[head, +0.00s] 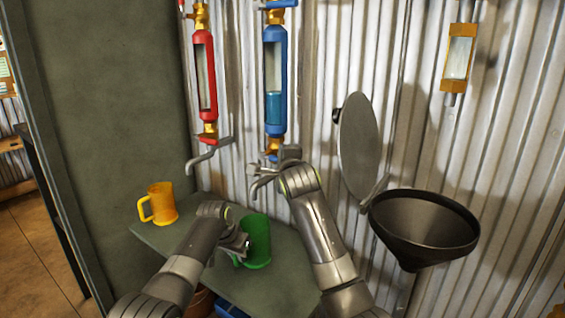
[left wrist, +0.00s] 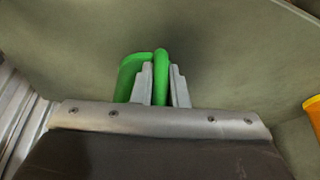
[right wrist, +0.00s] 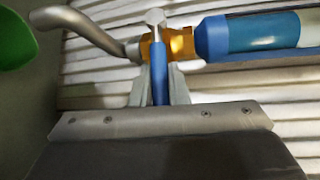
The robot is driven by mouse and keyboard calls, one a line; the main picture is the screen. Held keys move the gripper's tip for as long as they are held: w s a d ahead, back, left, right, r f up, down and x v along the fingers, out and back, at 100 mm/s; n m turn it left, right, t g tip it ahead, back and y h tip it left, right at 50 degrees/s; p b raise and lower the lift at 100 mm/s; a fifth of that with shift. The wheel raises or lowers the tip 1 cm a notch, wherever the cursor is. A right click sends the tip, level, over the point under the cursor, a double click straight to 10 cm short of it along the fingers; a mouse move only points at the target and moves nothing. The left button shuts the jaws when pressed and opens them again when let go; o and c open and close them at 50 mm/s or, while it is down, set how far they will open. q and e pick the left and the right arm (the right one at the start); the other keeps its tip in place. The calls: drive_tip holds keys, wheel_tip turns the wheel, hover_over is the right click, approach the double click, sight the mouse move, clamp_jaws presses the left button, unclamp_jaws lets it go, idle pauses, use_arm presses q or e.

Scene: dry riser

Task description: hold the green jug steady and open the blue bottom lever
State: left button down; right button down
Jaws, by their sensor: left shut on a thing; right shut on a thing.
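The green jug (head: 257,240) stands on the grey-green shelf (head: 184,243), below the blue cylinder (head: 275,75) and its spout (head: 259,187). My left gripper (head: 240,243) is shut on the jug's handle, and the left wrist view shows the green handle (left wrist: 161,80) between the two fingers. The blue bottom lever (right wrist: 158,75) shows in the right wrist view beside the brass fitting. My right gripper (right wrist: 159,88) is shut on this lever. In the head view my right wrist partly hides the lever and the valve. The blue cylinder holds some blue liquid low in its window.
A yellow mug (head: 161,204) stands left on the shelf. A red cylinder (head: 205,75) with its own spout hangs left of the blue one. A dark funnel (head: 425,228) and a round grey lid (head: 360,146) are to the right. Corrugated metal wall lies close behind.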

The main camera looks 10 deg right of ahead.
drive_tip(key=shift+w+a+r+n+g+h, duration=0.1)
drive_tip(key=shift+r+n+g+h, duration=0.2)
drive_tip(key=shift+r+n+g, duration=0.5)
drive_tip(key=shift+w+a+r+n+g+h, duration=0.15)
drive_tip(key=shift+r+n+g+h, duration=0.15)
drive_tip(key=shift+r+g, duration=0.2)
drive_tip(key=shift+w+a+r+n+g+h, duration=0.1)
drive_tip(key=shift+r+n+g+h, duration=0.1)
drive_tip(key=shift+r+n+g, duration=0.25)
drive_tip(key=shift+w+a+r+n+g+h, duration=0.2)
drive_tip(key=shift+a+r+n+g+h, duration=0.2)
drive_tip(key=shift+g, duration=0.2)
drive_tip(key=shift+w+a+r+n+g+h, duration=0.15)
drive_tip(key=shift+r+n+g+h, duration=0.15)
drive_tip(key=shift+g+h, duration=0.25)
drive_tip(key=c, duration=1.4)
unclamp_jaws()
drive_tip(key=shift+w, duration=0.1)
drive_tip(key=v, duration=1.2)
drive_tip(key=shift+r, duration=0.1)
